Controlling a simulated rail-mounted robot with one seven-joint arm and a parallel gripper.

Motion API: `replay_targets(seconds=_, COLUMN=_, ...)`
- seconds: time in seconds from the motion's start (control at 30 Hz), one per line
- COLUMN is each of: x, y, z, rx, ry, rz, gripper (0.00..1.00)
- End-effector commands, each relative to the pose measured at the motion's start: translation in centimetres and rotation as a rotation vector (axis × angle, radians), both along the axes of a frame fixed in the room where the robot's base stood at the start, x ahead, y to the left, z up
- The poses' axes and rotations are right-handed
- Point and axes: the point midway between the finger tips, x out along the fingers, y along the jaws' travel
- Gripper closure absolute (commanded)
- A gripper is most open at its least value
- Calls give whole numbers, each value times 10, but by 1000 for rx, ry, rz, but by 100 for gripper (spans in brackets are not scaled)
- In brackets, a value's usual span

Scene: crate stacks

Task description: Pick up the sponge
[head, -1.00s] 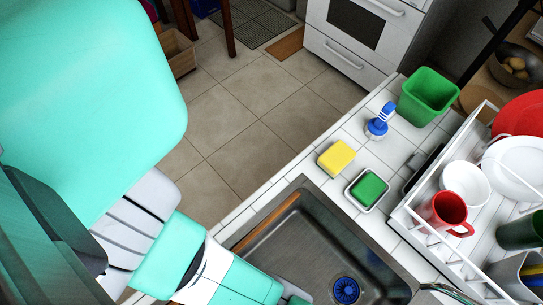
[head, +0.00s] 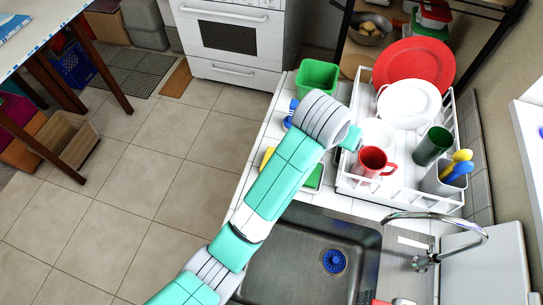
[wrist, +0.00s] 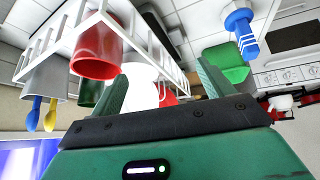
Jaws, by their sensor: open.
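In the head view, a yellow block (head: 267,158) that looks like a sponge lies on the tiled counter left of my arm, mostly hidden behind it. A green block (head: 316,176), also sponge-like, lies in a small white dish right of my arm and is partly covered. My arm reaches over both. My gripper (wrist: 163,76) shows in the wrist view with its two green fingers apart. Neither block shows in that view, and I see nothing gripped.
A white dish rack (head: 410,187) with plates, a red mug (head: 375,162) and a green cup (head: 432,146) stands right of my arm. A green bin (head: 317,76) and a blue bottle (wrist: 241,30) are close by. The sink (head: 290,262) and faucet (head: 440,222) are in front.

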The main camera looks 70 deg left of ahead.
Motion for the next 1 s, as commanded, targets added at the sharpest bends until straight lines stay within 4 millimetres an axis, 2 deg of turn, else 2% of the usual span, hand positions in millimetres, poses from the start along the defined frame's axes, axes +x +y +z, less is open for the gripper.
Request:
replay_targets(seconds=0.03, x=-25, y=21, z=-10, rx=-55, ry=83, rz=58, gripper=20)
replay_targets(seconds=0.1, x=-62, y=41, z=-33, rx=-140, ry=202, rz=133, gripper=20)
replay_targets(seconds=0.2, x=-105, y=57, z=-56, rx=-238, ry=326, rz=213, gripper=20)
replay_targets(seconds=0.27, x=-118, y=60, z=-64, rx=-267, ry=362, rz=238, gripper=20)
replay_targets(seconds=0.47, x=-123, y=61, z=-73, rx=-281, ry=379, rz=246, gripper=20)
replay_targets(seconds=0.6, x=-123, y=63, z=-90, rx=-281, ry=378, rz=247, gripper=20)
replay_targets(seconds=0.77, x=-123, y=64, z=-99, rx=-280, ry=376, rz=246, gripper=20)
replay_targets(seconds=1.0, x=-126, y=67, z=-140, rx=-279, ry=375, rz=245, gripper=20)
